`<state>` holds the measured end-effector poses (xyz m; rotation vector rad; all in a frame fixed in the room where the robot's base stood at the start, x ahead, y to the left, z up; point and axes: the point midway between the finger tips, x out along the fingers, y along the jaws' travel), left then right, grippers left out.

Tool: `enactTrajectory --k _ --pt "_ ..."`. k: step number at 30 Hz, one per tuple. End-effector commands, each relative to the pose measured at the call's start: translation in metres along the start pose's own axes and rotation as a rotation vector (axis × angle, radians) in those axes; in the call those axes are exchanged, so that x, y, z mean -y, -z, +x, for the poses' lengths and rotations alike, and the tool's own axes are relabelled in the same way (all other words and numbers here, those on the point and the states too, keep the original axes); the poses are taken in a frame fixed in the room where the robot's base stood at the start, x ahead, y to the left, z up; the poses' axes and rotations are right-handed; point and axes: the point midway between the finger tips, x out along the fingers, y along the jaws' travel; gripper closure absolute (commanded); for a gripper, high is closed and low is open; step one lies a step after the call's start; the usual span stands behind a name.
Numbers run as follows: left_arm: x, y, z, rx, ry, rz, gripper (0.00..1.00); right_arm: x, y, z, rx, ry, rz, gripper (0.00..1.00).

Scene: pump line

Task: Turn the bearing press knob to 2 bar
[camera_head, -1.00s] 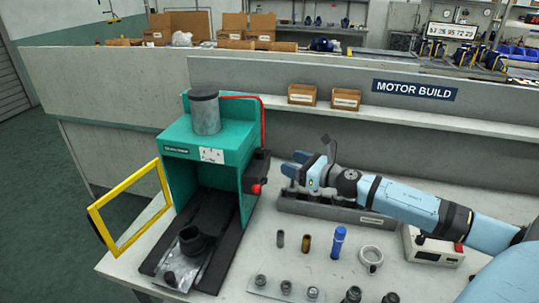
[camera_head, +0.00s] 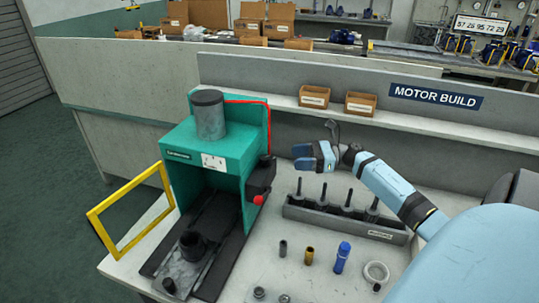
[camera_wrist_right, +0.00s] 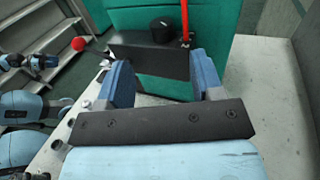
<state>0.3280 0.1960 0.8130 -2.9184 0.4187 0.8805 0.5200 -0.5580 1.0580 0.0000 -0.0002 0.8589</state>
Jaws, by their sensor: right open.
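The green bearing press (camera_head: 228,150) stands at the left of the bench. A black box (camera_head: 262,177) is on its right side, with a red ball (camera_head: 258,199) at the front. In the right wrist view a round black knob (camera_wrist_right: 162,30) sits on top of this box (camera_wrist_right: 150,58). A white plate (camera_head: 213,161) on the press front is too small to read. My right gripper (camera_head: 303,158) is open and empty, to the right of the box and apart from it. In the right wrist view its fingers (camera_wrist_right: 160,85) frame the box's lower part. My left gripper (camera_wrist_right: 45,62) appears small there.
A yellow frame guard (camera_head: 130,210) stands open at the left. A grey rack (camera_head: 340,218) with several upright dark tools lies below my right arm. Sleeves, a blue cylinder (camera_head: 342,257) and a ring (camera_head: 376,272) stand in front. A red hose (camera_wrist_right: 185,20) rises beside the knob.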

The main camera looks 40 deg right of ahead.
Motion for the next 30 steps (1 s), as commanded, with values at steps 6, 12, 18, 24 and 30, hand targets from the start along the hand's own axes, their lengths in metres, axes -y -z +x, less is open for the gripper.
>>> enactTrajectory --k 6,12,18,24,30 --pt "0.000 0.016 -0.009 -0.006 0.000 0.000 0.57 0.000 -0.004 0.048 0.003 -0.001 0.000 0.39" --pt "-0.001 0.022 -0.013 -0.007 -0.001 -0.001 0.57 0.000 -0.002 0.077 0.001 0.000 0.000 0.39" --pt "-0.002 0.022 -0.013 -0.003 -0.002 -0.002 0.57 0.000 -0.001 0.088 0.000 0.001 0.000 0.39" --pt "-0.003 0.019 -0.012 0.002 -0.003 -0.003 0.57 0.000 0.000 0.088 0.000 0.001 0.000 0.39" --pt "-0.003 0.019 -0.012 0.002 -0.003 -0.003 0.57 0.000 0.000 0.088 0.000 0.001 0.000 0.74"
